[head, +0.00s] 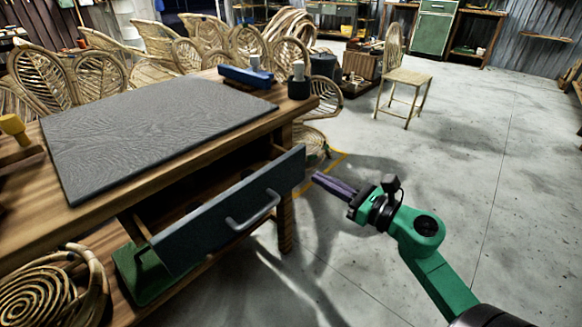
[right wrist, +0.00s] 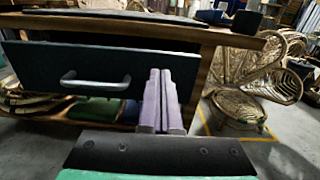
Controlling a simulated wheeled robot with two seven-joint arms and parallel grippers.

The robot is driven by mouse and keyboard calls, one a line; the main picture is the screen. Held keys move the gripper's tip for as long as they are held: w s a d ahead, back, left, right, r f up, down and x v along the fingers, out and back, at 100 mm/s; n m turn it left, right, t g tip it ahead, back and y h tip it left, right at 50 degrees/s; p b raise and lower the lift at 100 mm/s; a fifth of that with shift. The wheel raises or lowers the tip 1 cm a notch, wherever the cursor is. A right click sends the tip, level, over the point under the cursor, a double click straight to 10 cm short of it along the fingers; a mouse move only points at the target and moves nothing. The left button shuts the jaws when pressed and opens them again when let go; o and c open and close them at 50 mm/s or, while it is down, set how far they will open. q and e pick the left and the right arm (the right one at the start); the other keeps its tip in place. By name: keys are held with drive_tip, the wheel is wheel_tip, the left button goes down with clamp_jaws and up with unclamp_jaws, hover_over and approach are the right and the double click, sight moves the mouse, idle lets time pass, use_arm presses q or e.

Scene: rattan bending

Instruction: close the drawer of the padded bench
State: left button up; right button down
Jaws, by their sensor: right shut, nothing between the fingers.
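The padded bench is wooden with a grey pad (head: 150,125) on its top. Its dark blue-grey drawer (head: 205,232) stands pulled out at the front, with a gap behind its face. A light grey bar handle (head: 255,212) is on the drawer face; it also shows in the right wrist view (right wrist: 96,83). My right gripper (head: 320,178), with purple fingers, is shut and empty, just to the right of the drawer's right end in the head view. In the right wrist view the fingers (right wrist: 160,85) overlap the drawer face's right part; I cannot tell whether they touch. My left gripper is not in view.
A blue tool (head: 246,76) and a dark cup (head: 298,86) stand on the bench's far right end. Coiled rattan (head: 45,290) and a green case (head: 140,275) lie on the lower shelf. A rattan chair (head: 402,80) stands farther back. The floor to the right is clear.

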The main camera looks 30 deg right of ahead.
sight(285, 160)
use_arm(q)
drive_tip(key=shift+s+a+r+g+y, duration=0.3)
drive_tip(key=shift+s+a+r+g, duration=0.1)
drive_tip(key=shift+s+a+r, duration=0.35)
use_arm(e)
drive_tip(key=x, duration=0.8)
drive_tip(key=shift+w+a, duration=0.1)
drive_tip(key=shift+w, duration=0.3)
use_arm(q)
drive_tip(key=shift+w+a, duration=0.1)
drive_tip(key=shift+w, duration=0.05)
